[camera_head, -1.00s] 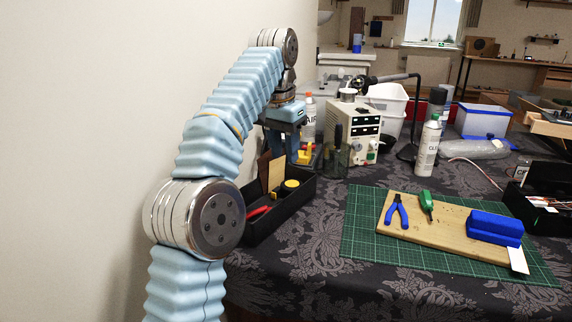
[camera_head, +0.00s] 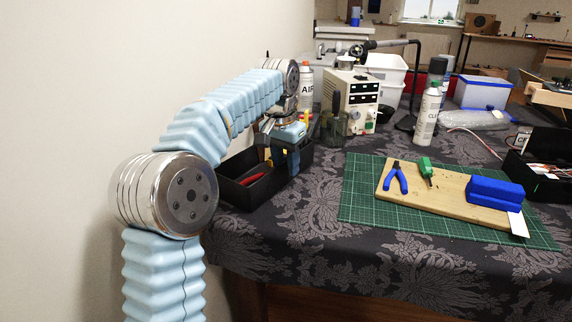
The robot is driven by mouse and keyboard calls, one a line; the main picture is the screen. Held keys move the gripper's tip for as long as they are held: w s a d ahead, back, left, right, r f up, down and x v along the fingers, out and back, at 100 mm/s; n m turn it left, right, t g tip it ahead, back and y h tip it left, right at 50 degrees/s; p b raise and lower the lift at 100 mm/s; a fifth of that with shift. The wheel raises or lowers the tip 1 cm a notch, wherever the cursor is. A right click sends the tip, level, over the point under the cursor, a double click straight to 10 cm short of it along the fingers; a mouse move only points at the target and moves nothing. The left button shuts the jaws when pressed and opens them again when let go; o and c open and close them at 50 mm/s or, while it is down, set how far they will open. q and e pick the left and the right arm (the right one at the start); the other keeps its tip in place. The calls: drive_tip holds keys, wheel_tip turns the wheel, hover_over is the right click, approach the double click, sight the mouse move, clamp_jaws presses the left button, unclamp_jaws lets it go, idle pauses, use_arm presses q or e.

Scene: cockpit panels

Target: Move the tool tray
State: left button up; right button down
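The tool tray (camera_head: 268,190) is an open black box on the left part of the dark patterned cloth. It holds red-handled pliers (camera_head: 252,179) and other tools, partly hidden by my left arm. My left gripper (camera_head: 281,160) is low at the tray's right part, pointing down. Its blue fingers look apart, one of them at the tray's near right wall. I cannot tell whether they touch the wall. My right gripper is not in view.
A green cutting mat (camera_head: 360,200) with a wooden board (camera_head: 430,202), blue pliers, a green tool and a blue block lies to the right. A power supply (camera_head: 350,100), glass jar (camera_head: 333,130) and spray cans stand behind the tray. Cloth in front is clear.

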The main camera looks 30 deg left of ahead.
use_arm(q)
clamp_jaws()
idle(1.5)
